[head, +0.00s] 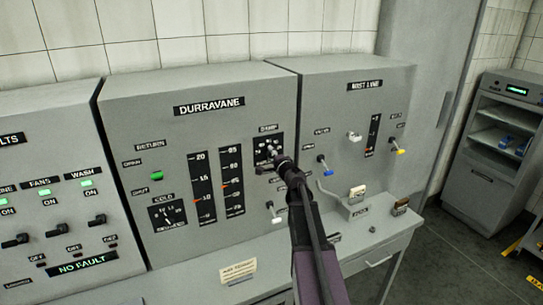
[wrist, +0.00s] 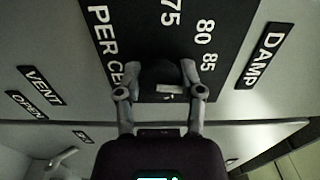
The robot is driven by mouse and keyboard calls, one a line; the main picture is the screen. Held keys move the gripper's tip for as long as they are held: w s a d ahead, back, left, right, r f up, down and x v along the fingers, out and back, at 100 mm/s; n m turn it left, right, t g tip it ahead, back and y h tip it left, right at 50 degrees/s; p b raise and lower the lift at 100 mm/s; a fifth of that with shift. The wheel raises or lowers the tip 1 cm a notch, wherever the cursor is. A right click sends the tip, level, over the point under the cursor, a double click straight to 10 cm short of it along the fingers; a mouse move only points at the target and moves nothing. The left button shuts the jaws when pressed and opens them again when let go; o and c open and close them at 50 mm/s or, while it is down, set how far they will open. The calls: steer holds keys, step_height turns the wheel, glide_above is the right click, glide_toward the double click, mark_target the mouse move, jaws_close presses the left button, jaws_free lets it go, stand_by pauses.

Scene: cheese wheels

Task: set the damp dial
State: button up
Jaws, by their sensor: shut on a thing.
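The damp dial (head: 262,146) is a black plate with white numbers under a DAMP label (head: 268,128), on the right side of the DURRAVANE panel. In the wrist view its plate (wrist: 125,30) shows 75, 80, 85 and PER CENT. My gripper (head: 275,158) is at the dial and covers part of it. In the wrist view, my gripper (wrist: 158,80) has its two fingers shut on either side of the dark knob (wrist: 160,74). A small pale mark shows on the knob. The exact setting cannot be read.
The DURRAVANE panel (head: 120,100) also carries a COLD dial (head: 167,215), two vertical gauges and a green-handled lever (head: 157,175). A white-tipped lever (head: 277,219) sits close below my gripper. The MIST LINE panel (head: 400,90) with several levers is to the right.

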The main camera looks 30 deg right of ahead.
steer(key=m, duration=0.6)
stand_by(0.3)
steer(key=shift+m, duration=0.3)
steer(key=o, duration=1.2)
steer(key=shift+c, duration=0.2)
steer(key=shift+s, duration=0.1)
steer(key=s, duration=1.1)
steer(key=shift+s+a, duration=0.25)
steer(key=shift+s, duration=0.15)
